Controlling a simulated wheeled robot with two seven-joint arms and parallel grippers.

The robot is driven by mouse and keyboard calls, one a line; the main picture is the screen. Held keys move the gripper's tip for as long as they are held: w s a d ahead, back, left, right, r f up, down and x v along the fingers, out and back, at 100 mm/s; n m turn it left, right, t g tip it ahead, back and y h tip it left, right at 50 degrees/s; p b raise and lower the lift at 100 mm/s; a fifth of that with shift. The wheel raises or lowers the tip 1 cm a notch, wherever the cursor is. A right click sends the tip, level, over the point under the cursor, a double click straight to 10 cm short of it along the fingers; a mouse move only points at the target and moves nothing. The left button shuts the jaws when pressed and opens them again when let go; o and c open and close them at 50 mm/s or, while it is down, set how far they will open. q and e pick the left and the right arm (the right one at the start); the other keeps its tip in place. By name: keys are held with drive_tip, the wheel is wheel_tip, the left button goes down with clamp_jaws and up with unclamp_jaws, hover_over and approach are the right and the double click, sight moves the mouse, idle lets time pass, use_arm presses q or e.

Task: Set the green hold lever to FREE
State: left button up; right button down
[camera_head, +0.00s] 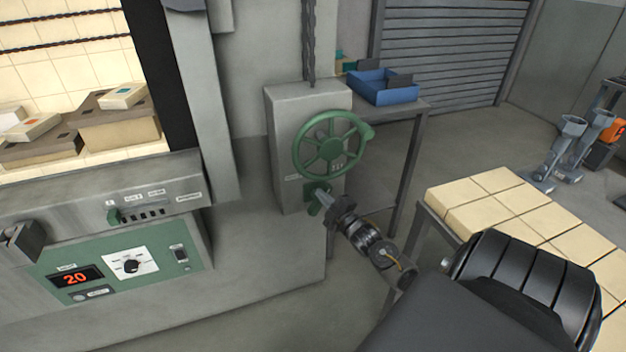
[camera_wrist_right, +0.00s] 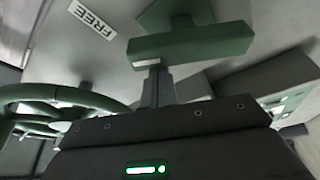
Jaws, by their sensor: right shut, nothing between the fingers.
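The green hold lever (camera_head: 316,197) is on the front of the grey box, below the green handwheel (camera_head: 331,144). In the right wrist view the lever (camera_wrist_right: 190,43) is a green bar lying nearly crosswise, on a green mount. A white label reading FREE (camera_wrist_right: 92,18) is on the grey face to the left of the lever. My right gripper (camera_head: 329,214) is shut and empty, with its fingertips (camera_wrist_right: 157,82) right at the lever's near edge. I cannot tell whether they touch it. The left gripper is not in view.
The handwheel sits close beside my right gripper. A side table carries a blue bin (camera_head: 384,88). A table of cream bricks (camera_head: 490,205) stands at the right. The furnace panel (camera_head: 125,270) at the left shows 20.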

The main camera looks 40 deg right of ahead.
drive_tip(key=shift+r, duration=0.1)
drive_tip(key=s+a, duration=0.4)
drive_tip(key=s, duration=0.4)
drive_tip(key=shift+s+a, duration=0.2)
drive_tip(key=shift+s, duration=0.05)
idle(0.5)
